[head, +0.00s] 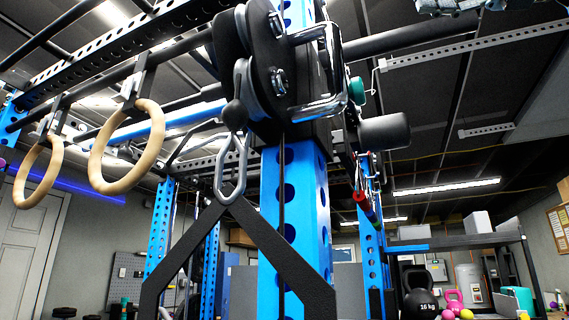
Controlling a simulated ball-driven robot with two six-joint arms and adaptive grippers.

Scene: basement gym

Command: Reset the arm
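Neither of my grippers nor any clear part of my arms shows in the head view. The view tilts up at a gym rack with a blue perforated upright (296,200) close in front. A black pulley (262,60) with a chrome handle (322,75) sits at its top. A carabiner (231,165) hangs below the pulley and holds a black V-shaped strap or handle (275,250). I cannot tell how the arms are posed.
Two wooden rings (128,150) hang at the left. A white door (32,240) is behind them. The floor is out of view.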

